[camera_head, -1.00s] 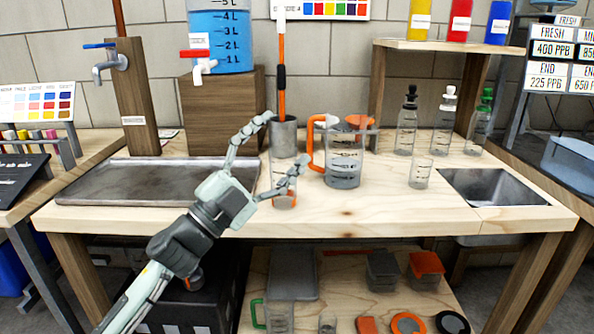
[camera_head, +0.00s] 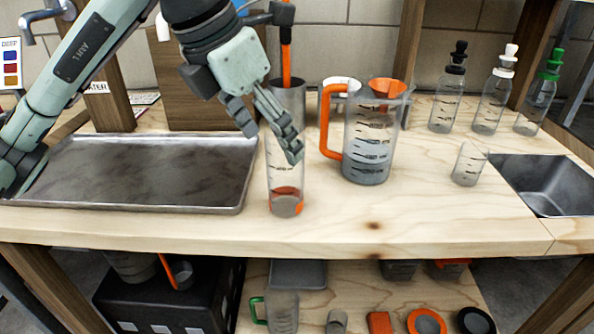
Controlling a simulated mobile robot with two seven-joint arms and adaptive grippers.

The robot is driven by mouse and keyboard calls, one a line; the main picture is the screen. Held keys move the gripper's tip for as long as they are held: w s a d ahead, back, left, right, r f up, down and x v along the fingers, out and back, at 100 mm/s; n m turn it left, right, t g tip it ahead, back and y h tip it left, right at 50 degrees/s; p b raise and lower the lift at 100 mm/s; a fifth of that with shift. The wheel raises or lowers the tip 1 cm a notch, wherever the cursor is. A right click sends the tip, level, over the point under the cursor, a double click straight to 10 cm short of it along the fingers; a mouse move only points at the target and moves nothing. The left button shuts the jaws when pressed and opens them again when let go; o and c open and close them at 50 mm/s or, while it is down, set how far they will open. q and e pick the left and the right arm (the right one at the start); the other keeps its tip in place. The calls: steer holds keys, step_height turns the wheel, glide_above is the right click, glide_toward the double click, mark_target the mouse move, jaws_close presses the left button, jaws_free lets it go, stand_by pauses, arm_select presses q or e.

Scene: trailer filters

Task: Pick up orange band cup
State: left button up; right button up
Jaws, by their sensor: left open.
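The orange band cup (camera_head: 286,190) is a clear, upright cup with dark marks and an orange band near its base. It stands on the wooden bench near the front edge, just left of the large jug. My left gripper (camera_head: 272,142) is open and comes down from the upper left. Its fingers overlap the upper part of the cup in the picture, and one covers part of its rim. I cannot tell whether they touch it. My right gripper is not in view.
A clear jug (camera_head: 368,150) with an orange handle stands close right of the cup. A metal tray (camera_head: 150,208) lies left. A metal container (camera_head: 288,97) stands behind. A small clear cup (camera_head: 468,165) and a sink (camera_head: 545,185) are at the right.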

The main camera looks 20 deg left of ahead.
mark_target(287, 169)
arm_select(q)
steer(key=x, duration=0.7)
steer(key=shift+s+d, duration=0.35)
steer(key=shift+d, duration=0.05)
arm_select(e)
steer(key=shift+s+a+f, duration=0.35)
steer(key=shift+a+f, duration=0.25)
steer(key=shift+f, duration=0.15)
arm_select(q)
steer(key=shift+c, duration=0.5)
steer(key=c, duration=1)
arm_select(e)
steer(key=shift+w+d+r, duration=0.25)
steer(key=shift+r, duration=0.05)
